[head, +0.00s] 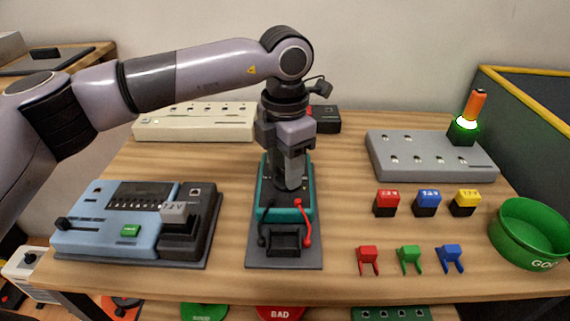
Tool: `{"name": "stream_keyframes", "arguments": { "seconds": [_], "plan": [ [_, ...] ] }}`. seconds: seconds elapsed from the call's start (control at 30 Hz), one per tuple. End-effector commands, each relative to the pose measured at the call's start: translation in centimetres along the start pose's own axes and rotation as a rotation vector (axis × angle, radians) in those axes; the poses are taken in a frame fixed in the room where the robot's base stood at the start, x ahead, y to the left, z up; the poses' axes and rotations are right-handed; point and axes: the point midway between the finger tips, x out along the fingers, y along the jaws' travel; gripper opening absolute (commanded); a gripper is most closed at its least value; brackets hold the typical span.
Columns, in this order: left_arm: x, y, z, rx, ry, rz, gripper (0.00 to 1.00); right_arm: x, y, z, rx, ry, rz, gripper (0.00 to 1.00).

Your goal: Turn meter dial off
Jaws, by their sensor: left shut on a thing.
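The meter (265,198) is a teal unit with a dark face, lying on a grey base plate at the middle of the table. A red and a black probe lead run from its front end. My left gripper (290,184) points straight down over the middle of the meter's face. It is shut on the meter's dial, which the fingers and the hand hide, so I cannot read its setting. My right gripper does not show in the head view.
A blue device (85,227) with a black block stands left. A grey panel (430,158) with an orange-topped green lamp (468,122) is at the right. Colored blocks (427,201), small clips (408,258) and a green bowl (530,232) occupy the right side. A cream box (195,124) stands behind.

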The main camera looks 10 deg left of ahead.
Motion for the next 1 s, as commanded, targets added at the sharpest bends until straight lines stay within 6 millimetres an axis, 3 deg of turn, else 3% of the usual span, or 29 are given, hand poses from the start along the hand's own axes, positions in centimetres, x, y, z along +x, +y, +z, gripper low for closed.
{"name": "stream_keyframes", "arguments": {
  "seconds": [0.5, 1.0],
  "plan": [
    [-0.12, 0.03, 0.06, -0.443, -0.003, 0.001, 0.14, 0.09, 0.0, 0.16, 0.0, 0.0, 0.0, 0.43],
    [-0.17, 0.05, 0.08, -0.618, -0.005, 0.001, 0.14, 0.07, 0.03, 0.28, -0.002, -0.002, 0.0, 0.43]
  ]
}}
